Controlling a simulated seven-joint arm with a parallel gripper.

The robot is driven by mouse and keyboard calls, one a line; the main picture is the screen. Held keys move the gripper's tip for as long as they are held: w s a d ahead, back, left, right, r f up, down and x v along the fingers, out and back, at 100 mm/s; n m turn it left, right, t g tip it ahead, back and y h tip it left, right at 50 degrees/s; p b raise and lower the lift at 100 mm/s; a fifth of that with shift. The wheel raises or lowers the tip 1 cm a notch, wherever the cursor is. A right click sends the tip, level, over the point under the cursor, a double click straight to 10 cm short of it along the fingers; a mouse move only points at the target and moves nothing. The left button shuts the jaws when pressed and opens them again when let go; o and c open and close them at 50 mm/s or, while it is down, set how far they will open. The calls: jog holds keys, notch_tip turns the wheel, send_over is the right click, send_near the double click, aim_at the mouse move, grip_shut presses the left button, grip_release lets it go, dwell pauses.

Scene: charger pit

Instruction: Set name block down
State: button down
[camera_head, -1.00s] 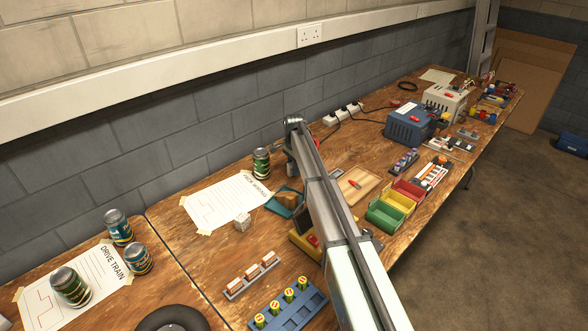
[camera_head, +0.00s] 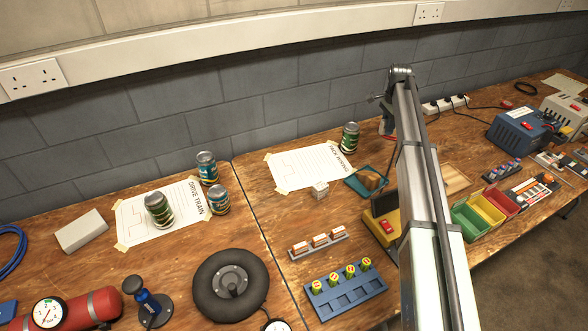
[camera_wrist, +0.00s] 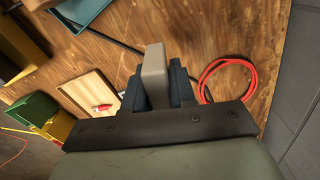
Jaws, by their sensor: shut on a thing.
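A plain grey-beige block (camera_wrist: 155,68) is held upright between the dark fingers of my gripper (camera_wrist: 157,88) in the wrist view. The fingers are shut on its two sides. I take it for the name block; no lettering shows on the sides I see. The wooden bench top (camera_wrist: 130,42) lies below it, and I cannot tell whether the block touches it. In the head view my arm covers the gripper and the held block.
A red cable coil (camera_wrist: 228,80) lies right of the block, near the wall. A wooden tray (camera_wrist: 92,95) and green bin (camera_wrist: 36,108) are left. A teal tray (camera_head: 366,182) and a can (camera_head: 350,137) stand on the bench.

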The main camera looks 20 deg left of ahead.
notch_tip(320, 180, up, 4)
jog(key=shift+r, duration=0.25)
jog(key=s+a+n, duration=0.1)
jog(key=s+a, duration=0.5)
jog(key=a, duration=0.4)
jog(key=s+a, duration=0.5)
jog(key=a, duration=0.4)
jog(key=n, duration=0.1)
send_over(277, 177)
notch_tip(277, 177, down, 4)
jog(key=shift+f, duration=5.7)
jog(key=shift+f, duration=0.15)
jog(key=c, duration=0.9)
grip_release()
